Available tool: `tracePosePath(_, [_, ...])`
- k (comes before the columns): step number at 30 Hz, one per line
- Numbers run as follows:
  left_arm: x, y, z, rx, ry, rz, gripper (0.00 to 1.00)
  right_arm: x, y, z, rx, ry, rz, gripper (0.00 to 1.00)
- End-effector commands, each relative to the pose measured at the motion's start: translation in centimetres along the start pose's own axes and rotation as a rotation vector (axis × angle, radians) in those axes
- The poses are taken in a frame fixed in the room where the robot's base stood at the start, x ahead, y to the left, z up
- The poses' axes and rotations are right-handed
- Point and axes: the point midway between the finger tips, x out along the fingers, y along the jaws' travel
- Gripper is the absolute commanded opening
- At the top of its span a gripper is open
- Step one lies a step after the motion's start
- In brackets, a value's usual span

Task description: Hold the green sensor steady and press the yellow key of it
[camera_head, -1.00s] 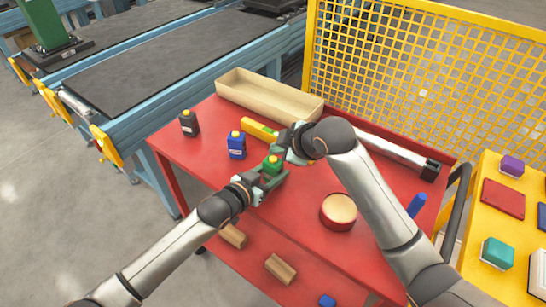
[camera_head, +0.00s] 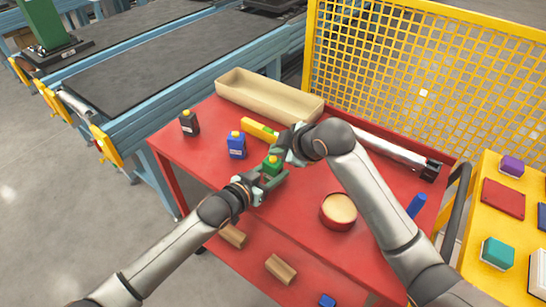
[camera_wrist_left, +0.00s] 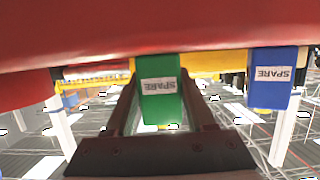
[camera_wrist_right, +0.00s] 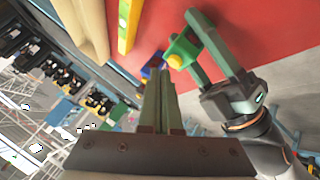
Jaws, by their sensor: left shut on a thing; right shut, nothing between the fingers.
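The green sensor (camera_head: 273,168) has a yellow key (camera_head: 273,158) on its top. My left gripper (camera_head: 272,174) is shut around the sensor's body, near the front edge of the red table. In the left wrist view the green sensor (camera_wrist_left: 160,90) shows a SPARE label, upside down in the picture, between the fingers. My right gripper (camera_head: 279,156) is shut and empty, close by the sensor's top. In the right wrist view its fingertips (camera_wrist_right: 161,72) appear just beside the yellow key (camera_wrist_right: 175,61); I cannot tell whether they touch it.
On the red table (camera_head: 300,205) stand a blue sensor (camera_head: 236,147), a black one (camera_head: 189,124), a yellow level (camera_head: 258,130), a wooden tray (camera_head: 265,104) and a round red tin (camera_head: 338,211). A yellow mesh fence (camera_head: 430,75) rises behind.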

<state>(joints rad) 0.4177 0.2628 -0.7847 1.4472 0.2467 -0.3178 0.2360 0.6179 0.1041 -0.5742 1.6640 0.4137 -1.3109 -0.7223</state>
Motion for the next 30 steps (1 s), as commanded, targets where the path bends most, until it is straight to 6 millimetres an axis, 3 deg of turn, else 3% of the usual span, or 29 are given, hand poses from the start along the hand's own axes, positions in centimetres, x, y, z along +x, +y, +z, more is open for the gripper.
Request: tracePosePath(30, [0.00,0.00,0.05,0.000,-0.001,0.000,0.00,0.79,-0.57,0.62,0.000,-0.001,-0.001,0.00])
